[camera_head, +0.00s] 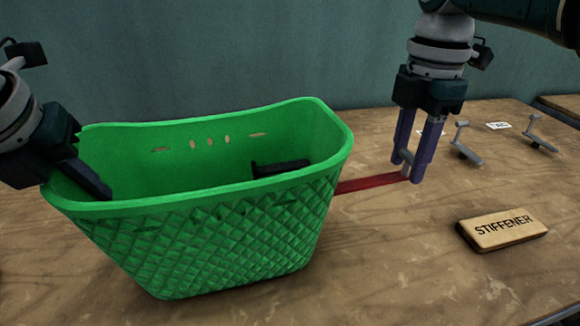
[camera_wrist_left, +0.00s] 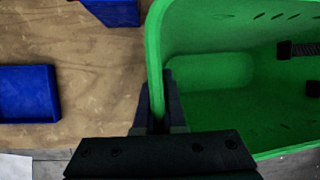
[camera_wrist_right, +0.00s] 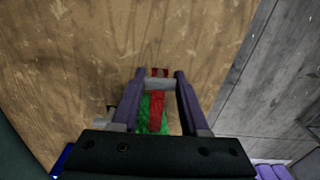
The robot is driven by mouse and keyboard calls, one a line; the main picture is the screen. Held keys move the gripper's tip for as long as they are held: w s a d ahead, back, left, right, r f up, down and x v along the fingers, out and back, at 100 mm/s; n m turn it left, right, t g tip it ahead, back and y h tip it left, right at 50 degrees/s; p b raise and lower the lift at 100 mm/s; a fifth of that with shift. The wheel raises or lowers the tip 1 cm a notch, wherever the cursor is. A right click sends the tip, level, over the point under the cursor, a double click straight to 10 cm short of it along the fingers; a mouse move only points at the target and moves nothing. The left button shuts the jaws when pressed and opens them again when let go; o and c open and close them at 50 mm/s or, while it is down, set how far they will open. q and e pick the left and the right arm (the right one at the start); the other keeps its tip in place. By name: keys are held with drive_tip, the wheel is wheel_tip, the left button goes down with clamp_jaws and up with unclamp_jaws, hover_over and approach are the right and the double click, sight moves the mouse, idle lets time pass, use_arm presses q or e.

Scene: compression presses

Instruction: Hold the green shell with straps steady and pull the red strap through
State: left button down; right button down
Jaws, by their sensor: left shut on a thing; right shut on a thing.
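The green shell (camera_head: 200,245) is an open basket with a quilted outside, upright on the wooden table. My left gripper (camera_head: 98,186) is shut on its left rim, which also shows between the fingers in the left wrist view (camera_wrist_left: 155,75). The red strap (camera_head: 372,183) runs out taut from the shell's right side. My right gripper (camera_head: 409,170) is shut at the strap's outer end, where a grey bar (camera_wrist_right: 159,84) spans the fingers. A black strap piece (camera_head: 282,167) lies inside the shell. The strap's path inside is hidden.
A wooden block marked STIFFENER (camera_head: 503,228) lies to the right. Grey metal levers (camera_head: 465,145) and white labels (camera_head: 498,126) stand behind it. A blue bin (camera_wrist_left: 28,93) shows in the left wrist view. Table between shell and block is clear.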

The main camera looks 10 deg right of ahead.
sight(411, 153)
drive_tip(key=shift+c, duration=1.7)
unclamp_jaws()
wheel_tip(411, 153, up, 12)
drive_tip(key=shift+d, duration=0.1)
use_arm(q)
drive_tip(key=c, duration=0.9)
unclamp_jaws()
